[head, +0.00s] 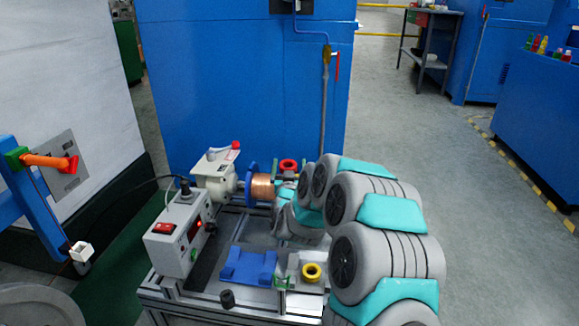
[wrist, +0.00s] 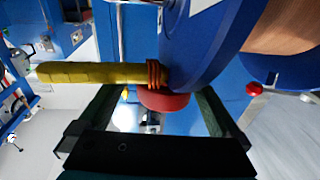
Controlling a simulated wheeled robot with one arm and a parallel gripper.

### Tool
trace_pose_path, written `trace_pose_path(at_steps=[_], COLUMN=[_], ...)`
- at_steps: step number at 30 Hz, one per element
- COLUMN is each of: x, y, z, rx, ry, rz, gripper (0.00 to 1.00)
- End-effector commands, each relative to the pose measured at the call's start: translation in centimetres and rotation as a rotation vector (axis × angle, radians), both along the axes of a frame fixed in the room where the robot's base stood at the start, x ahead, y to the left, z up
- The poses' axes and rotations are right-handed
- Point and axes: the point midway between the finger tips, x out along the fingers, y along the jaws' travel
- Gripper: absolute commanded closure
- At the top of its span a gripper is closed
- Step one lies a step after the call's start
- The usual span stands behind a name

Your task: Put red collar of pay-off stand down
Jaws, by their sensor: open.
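The red collar (wrist: 163,99) shows in the wrist view between the two dark fingers of my gripper (wrist: 158,93), close beside the blue spool flange (wrist: 205,45). The fingers stand apart on either side of it; contact is not visible. A yellow shaft (wrist: 95,73) with reddish rings at its end lies just above the collar in this view. In the head view the red collar (head: 288,166) appears as a ring behind the copper wire spool (head: 263,187).
A control box (head: 180,238) and a grey motor (head: 215,170) with a red-knobbed lever stand left. A blue cabinet (head: 235,80) rises behind. Open floor lies right.

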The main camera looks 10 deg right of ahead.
Motion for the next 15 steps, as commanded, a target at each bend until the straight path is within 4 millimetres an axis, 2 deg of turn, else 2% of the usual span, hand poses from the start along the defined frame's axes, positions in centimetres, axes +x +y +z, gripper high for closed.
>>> trace_pose_path(at_steps=[4, 15], x=[-0.1, -6.0], y=[0.0, 0.9], z=[1.4, 0.6], rx=[0.002, 0.0], ry=[-0.001, 0.004], rz=[0.0, 0.003], gripper=[0.01, 0.01])
